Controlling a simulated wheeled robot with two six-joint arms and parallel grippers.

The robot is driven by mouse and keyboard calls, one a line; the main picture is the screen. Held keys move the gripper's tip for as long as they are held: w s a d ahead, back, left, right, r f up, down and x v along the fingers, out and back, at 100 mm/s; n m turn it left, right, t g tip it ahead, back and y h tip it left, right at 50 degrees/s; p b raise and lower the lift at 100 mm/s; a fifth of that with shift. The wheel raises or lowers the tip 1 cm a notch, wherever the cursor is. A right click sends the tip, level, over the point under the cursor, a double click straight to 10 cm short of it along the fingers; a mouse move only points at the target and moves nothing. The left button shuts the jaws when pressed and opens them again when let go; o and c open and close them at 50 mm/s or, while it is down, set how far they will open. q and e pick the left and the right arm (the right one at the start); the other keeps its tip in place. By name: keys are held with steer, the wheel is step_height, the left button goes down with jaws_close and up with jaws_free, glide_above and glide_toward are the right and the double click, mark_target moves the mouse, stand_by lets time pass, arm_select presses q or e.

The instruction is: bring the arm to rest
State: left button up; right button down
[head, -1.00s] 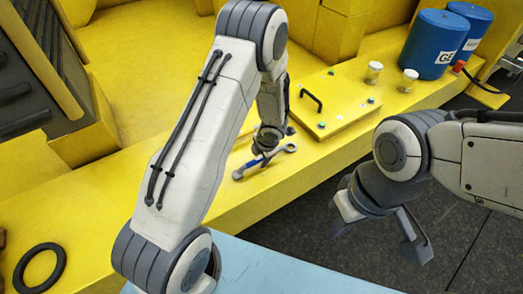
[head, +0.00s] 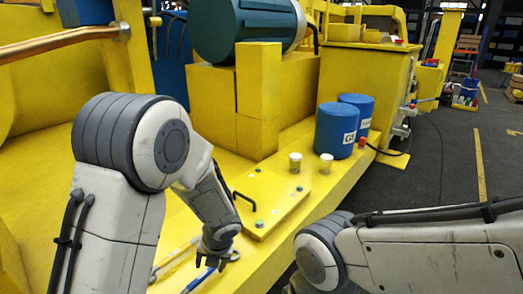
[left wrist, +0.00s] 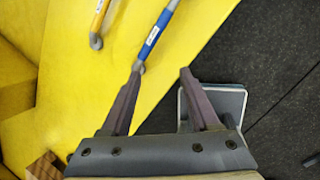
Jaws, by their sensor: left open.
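My left gripper (head: 215,262) hangs low over the front edge of the yellow deck in the head view. The left wrist view shows its two fingers apart (left wrist: 161,72) with nothing held between them. A blue-handled tool (left wrist: 153,40) lies on the yellow surface just beyond the left fingertip; its handle also shows in the head view (head: 198,282). I cannot tell whether finger and tool touch. My right arm comes in from the right in the head view; its gripper is below the frame.
A yellow-handled tool (left wrist: 100,20) lies beside the blue one. A yellow plate with a black handle (head: 268,205), two small jars (head: 296,162) and two blue drums (head: 335,132) stand farther along the deck. Dark floor (head: 440,165) is open to the right.

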arm_select(q)
steer(key=s+d+n+g+h+b, duration=0.1)
steer(key=s+d+n+b, duration=0.2)
steer(key=s+n, duration=0.5)
steer(key=s+d+n+h+b, duration=0.1)
steer(key=s+d+n+b, duration=0.2)
steer(key=s+n, duration=0.5)
steer(key=s+d+r+n+g+h+b, duration=0.1)
steer(key=s+d+n+b, duration=0.3)
steer(key=s+n, duration=0.4)
steer(key=n+h+b, duration=0.1)
steer(key=n, duration=0.3)
steer(key=shift+n+g, duration=0.3)
arm_select(e)
step_height(320, 180, down, 12)
steer(key=shift+f, duration=0.1)
